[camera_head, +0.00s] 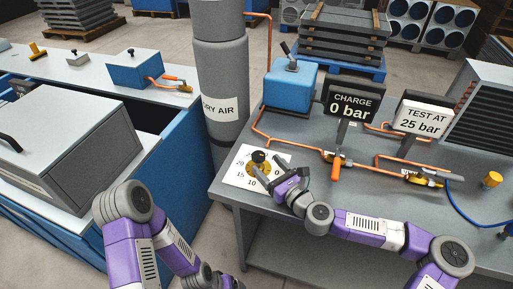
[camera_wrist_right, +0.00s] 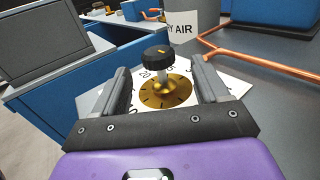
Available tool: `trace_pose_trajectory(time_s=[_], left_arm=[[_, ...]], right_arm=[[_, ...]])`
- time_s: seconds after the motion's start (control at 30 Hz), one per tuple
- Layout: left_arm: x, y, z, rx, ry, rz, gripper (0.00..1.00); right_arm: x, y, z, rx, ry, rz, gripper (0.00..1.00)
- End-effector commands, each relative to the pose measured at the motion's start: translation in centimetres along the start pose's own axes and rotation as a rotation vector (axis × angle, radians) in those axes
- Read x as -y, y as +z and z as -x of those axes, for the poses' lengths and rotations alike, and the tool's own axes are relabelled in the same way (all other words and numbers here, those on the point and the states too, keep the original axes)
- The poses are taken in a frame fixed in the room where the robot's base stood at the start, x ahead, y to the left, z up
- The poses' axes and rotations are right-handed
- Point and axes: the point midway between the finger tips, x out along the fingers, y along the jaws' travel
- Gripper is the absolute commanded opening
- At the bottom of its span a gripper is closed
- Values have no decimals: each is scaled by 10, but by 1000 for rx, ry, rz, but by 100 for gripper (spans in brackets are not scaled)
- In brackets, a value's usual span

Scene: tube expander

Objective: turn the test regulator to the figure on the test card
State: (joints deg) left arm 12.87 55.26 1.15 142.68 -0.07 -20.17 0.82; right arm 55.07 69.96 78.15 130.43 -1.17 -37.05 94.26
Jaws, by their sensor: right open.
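The test regulator is a black knob (camera_head: 258,156) on a brass stem, above a round brass dial (camera_head: 261,169) on a white number plate. My right gripper (camera_head: 279,177) is open at the knob's right side. In the right wrist view, the knob (camera_wrist_right: 158,57) stands between the two spread fingertips, with gaps on both sides. The white test card (camera_head: 424,118) reads "TEST AT 25 bar". My left arm shows, but its gripper does not.
A black sign (camera_head: 353,103) reads "CHARGE 0 bar". Copper pipes (camera_head: 290,144) and an orange-handled valve (camera_head: 336,168) lie right of the dial. A blue box (camera_head: 290,85) stands behind. A grey "DRY AIR" column (camera_head: 221,70) rises beyond the table's left edge.

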Motion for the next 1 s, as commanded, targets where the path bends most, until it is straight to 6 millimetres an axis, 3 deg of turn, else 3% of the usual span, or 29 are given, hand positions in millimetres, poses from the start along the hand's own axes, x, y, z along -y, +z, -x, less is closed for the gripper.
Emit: trace_pose_trajectory(time_s=[0.4,0.83,1.0], left_arm=[[6,0,-15,1,0,0,90],[6,0,-16,0,0,0,90],[6,0,-16,0,0,0,90]], right_arm=[[-1,-1,-59,0,1,1,74],[0,0,-69,-1,1,1,74],[0,0,-69,-1,1,1,50]])
